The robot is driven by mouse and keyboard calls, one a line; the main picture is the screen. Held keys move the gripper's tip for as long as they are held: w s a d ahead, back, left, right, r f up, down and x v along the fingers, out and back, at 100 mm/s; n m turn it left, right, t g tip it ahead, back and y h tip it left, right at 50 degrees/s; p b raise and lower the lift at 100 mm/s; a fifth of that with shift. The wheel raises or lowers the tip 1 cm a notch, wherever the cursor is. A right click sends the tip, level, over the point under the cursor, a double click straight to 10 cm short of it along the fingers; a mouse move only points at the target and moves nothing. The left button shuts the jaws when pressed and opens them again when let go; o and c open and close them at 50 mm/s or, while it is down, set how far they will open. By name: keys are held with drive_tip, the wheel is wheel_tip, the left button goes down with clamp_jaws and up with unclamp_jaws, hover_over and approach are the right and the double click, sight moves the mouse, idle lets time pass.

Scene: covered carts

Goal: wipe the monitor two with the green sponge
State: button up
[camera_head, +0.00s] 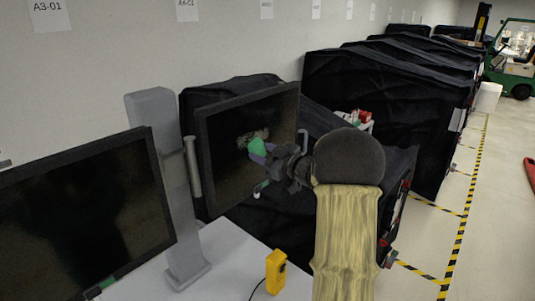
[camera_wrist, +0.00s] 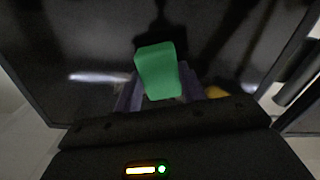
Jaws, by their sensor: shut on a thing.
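My gripper (camera_head: 266,159) is shut on the green sponge (camera_head: 258,146) in front of the right-hand monitor (camera_head: 221,151). In the wrist view the green sponge (camera_wrist: 157,70) sticks out between the purple-grey fingers of my gripper (camera_wrist: 158,94), with the dark screen (camera_wrist: 80,40) behind it. The sponge is at or very near the screen; I cannot tell whether it touches. A second dark monitor (camera_head: 85,220) stands at the left in the head view. No label shows which monitor is number two.
A grey post (camera_head: 172,190) stands between the monitors on a white table (camera_head: 225,262). Black-covered carts (camera_head: 385,95) stand behind and right. A green forklift (camera_head: 515,62) is far right; the floor aisle (camera_head: 495,220) is open.

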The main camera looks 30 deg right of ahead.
sight(236, 149)
drive_tip(key=shift+a, duration=0.2)
drive_tip(key=shift+s+a+b, duration=0.3)
drive_tip(key=shift+a+b, duration=0.1)
drive_tip(key=shift+a, duration=0.4)
drive_tip(key=shift+s+a+b, duration=0.3)
drive_tip(key=shift+a+b, duration=0.1)
drive_tip(key=shift+a, duration=0.4)
drive_tip(key=shift+s+a+b, duration=0.35)
drive_tip(key=shift+a+b, duration=0.05)
drive_tip(key=shift+a, duration=0.4)
drive_tip(key=shift+s+a+b, duration=0.35)
drive_tip(key=shift+a+b, duration=0.05)
drive_tip(key=shift+a, duration=0.35)
drive_tip(key=shift+r+p, duration=0.9)
drive_tip(key=shift+r, duration=0.35)
drive_tip(key=shift+d, duration=0.1)
